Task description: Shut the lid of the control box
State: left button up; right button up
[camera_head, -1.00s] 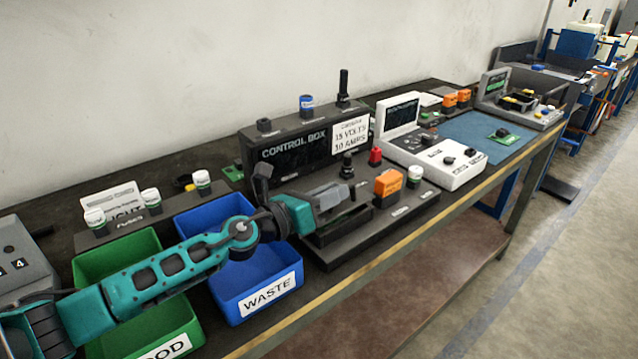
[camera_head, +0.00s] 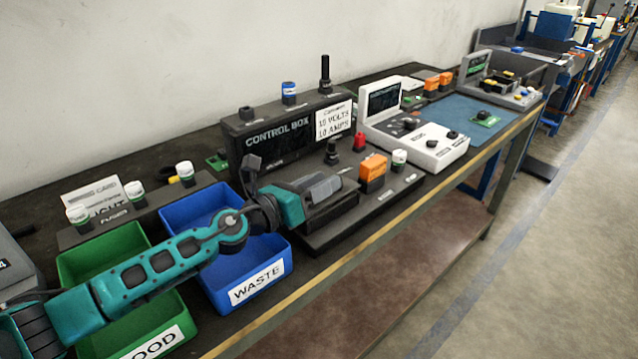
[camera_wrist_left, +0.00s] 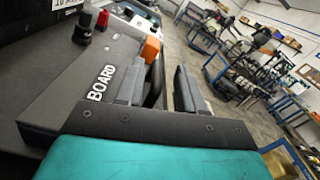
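The control box is a black console (camera_head: 278,132) with an upright labelled back panel and a sloping front base. A low dark box-like part (camera_head: 335,214) sits at its front left; my gripper partly covers it, and I cannot tell how far its lid is open. My left gripper (camera_head: 325,187) is above this part, fingers pointing right. In the left wrist view my left gripper (camera_wrist_left: 160,70) has two grey fingers apart, with a dark edge in the gap; I cannot tell if they touch it. The word BOARD shows on the console top (camera_wrist_left: 55,85) beside them. My right gripper is out of view.
An orange block (camera_head: 373,168), a white-green cap (camera_head: 398,160) and a red button (camera_head: 359,142) stand right of the gripper. The blue WASTE bin (camera_head: 215,275) and green bin (camera_head: 110,335) lie below my left arm. A white console (camera_head: 440,148) stands farther right.

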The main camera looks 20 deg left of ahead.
pick_arm(q)
jog(key=shift+a+r+p, duration=0.15)
jog(key=shift+r+p, duration=0.25)
jog(key=shift+r, duration=0.15)
notch_tip(320, 180, up, 4)
jog(key=shift+r+p, duration=0.1)
jog(key=shift+p, duration=1)
jog(key=shift+r, duration=0.3)
notch_tip(320, 180, up, 14)
jog(key=shift+r, duration=0.1)
jog(key=shift+c, duration=0.4)
